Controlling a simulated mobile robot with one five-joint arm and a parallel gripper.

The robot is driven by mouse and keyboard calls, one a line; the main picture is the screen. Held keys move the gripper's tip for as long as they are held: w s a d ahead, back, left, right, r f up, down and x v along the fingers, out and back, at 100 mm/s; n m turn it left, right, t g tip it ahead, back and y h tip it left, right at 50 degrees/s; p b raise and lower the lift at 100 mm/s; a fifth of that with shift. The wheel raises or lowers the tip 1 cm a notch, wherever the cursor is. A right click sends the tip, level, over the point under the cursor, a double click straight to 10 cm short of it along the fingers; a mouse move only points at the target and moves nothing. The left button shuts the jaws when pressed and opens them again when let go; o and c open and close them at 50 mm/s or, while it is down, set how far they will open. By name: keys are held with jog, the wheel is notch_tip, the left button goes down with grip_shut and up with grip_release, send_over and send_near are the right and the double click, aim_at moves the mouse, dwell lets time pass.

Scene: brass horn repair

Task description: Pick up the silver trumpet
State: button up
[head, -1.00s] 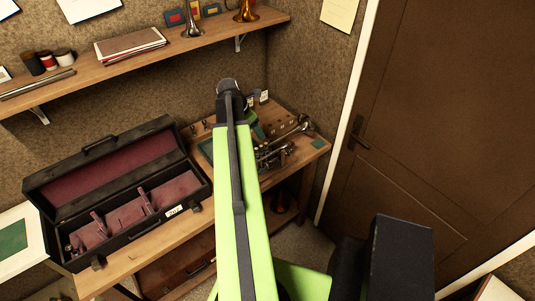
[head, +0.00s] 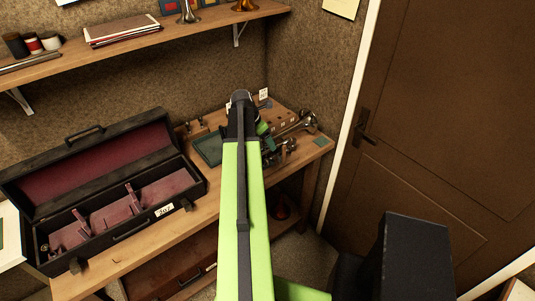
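The silver trumpet (head: 297,127) lies on the right part of the wooden bench, its bell toward the upper right. Its left part is hidden behind my arm. My gripper (head: 262,130) shows only in part past the dark end of my arm, beside the trumpet's left side. Its fingers are too small and too covered to tell whether they are open or touching the trumpet.
An open black case (head: 110,205) with a dark red lining and a tag stands on the bench (head: 205,215) at left. A green tray (head: 208,149) lies behind my arm. A shelf (head: 130,42) with horns hangs above. A brown door (head: 440,120) stands at right.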

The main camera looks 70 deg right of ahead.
jog(key=b+x, duration=0.3)
jog(key=x, duration=0.1)
jog(key=shift+w+a+f, duration=0.1)
jog(key=shift+f, duration=0.2)
jog(key=shift+r, duration=0.2)
grip_shut()
